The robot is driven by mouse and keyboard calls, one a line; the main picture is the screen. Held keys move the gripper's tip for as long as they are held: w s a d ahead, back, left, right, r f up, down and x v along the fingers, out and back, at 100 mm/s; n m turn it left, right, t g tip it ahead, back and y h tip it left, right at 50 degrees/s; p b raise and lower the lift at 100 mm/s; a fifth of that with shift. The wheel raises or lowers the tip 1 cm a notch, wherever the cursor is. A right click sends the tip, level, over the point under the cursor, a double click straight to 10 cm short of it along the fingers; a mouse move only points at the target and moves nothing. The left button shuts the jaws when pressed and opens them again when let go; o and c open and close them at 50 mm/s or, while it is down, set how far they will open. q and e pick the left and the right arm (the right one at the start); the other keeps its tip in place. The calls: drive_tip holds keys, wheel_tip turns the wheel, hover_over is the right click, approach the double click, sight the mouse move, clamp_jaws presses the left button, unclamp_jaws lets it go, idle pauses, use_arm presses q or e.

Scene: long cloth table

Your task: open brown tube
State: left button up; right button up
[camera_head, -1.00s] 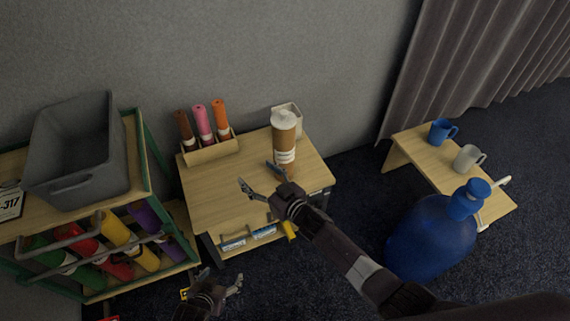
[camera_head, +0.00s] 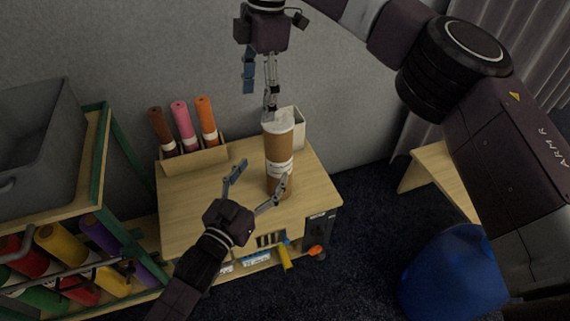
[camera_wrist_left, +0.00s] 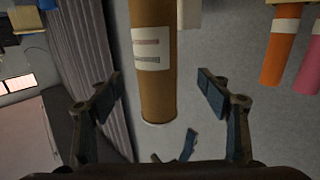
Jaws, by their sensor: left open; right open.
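The brown tube (camera_head: 279,148) stands upright on the small wooden table, with a white cap (camera_head: 277,121) on top and a white label low down. My left gripper (camera_head: 262,174) is open at the tube's lower part, its fingers pointing toward it. In the left wrist view the tube (camera_wrist_left: 152,75) appears between the two spread fingers, with visible gaps on both sides. My right gripper (camera_head: 260,100) is open and points down from above. One of its fingers overlaps the cap's left edge; I cannot tell whether it touches.
A wooden holder (camera_head: 196,160) with brown, pink and orange rolls stands left of the tube. A white container (camera_head: 299,128) is close behind it. A rack with a grey bin (camera_head: 40,140) is at left, a blue jug (camera_head: 452,275) at right. The tabletop's left part is clear.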

sight(279, 149)
use_arm(q)
drive_tip(key=shift+w+d+r, duration=0.3)
drive_tip(key=shift+d+r, duration=0.1)
drive_tip(key=shift+r, duration=0.05)
use_arm(e)
drive_tip(key=shift+m+t+h, duration=0.3)
drive_tip(key=shift+m+h, duration=0.4)
drive_tip(key=d+r, duration=0.1)
drive_tip(key=w+d, duration=0.1)
drive_tip(key=d+r, duration=0.1)
drive_tip(key=shift+w+d+r, duration=0.2)
drive_tip(key=shift+d+r, duration=0.1)
drive_tip(key=shift+d, duration=0.1)
use_arm(q)
drive_tip(key=shift+w+d+r, duration=0.1)
drive_tip(key=shift+w+d, duration=0.05)
drive_tip(key=shift+w, duration=0.15)
use_arm(e)
drive_tip(key=shift+d+r, duration=0.15)
use_arm(q)
drive_tip(key=x, duration=0.7)
